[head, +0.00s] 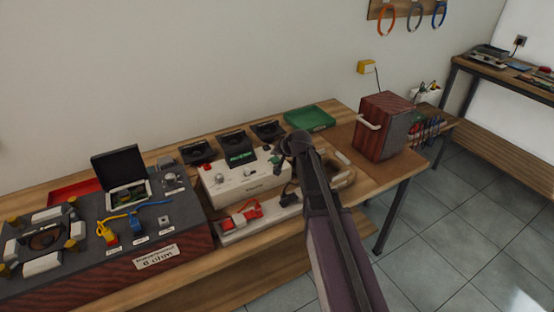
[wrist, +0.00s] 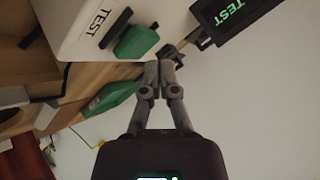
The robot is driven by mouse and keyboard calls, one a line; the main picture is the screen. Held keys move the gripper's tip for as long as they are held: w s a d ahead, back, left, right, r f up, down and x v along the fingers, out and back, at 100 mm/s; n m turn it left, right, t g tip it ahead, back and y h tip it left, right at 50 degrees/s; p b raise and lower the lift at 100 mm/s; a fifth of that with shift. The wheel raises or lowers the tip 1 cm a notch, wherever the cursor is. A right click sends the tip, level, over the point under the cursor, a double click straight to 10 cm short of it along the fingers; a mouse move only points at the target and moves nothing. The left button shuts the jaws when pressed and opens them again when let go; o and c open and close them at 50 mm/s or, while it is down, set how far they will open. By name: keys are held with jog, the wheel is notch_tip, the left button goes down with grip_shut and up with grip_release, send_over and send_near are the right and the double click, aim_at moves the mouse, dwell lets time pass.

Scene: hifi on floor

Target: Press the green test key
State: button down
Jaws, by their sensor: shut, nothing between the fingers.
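The green test key (wrist: 136,42) is a green block on the white device (wrist: 75,30), beside a printed TEST label, in the wrist view. My gripper (wrist: 160,66) is shut and empty, its fingertips just below and right of the key in that picture. A small gap appears between them, but I cannot tell the depth. In the head view, the white device (head: 235,187) stands on the bench, and my gripper (head: 288,148) is at its right end. The key is too small to make out clearly there.
A black display (wrist: 230,14) with green TEST lettering stands by the key. A green tray (head: 309,119) lies behind my gripper. A wooden box (head: 383,127) stands to the right, and a dark console (head: 110,235) to the left.

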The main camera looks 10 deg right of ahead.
aim_at(276, 160)
jog(key=shift+f, duration=0.15)
jog(key=shift+s+f+b, duration=0.1)
jog(key=shift+f+b, duration=0.15)
jog(key=shift+b, duration=0.2)
jog(key=shift+f+b, duration=0.55)
dwell(1.3)
jog(key=shift+r, duration=0.1)
jog(key=shift+r+p, duration=0.9)
jog(key=shift+p, duration=0.15)
jog(key=shift+r+p, duration=2.5)
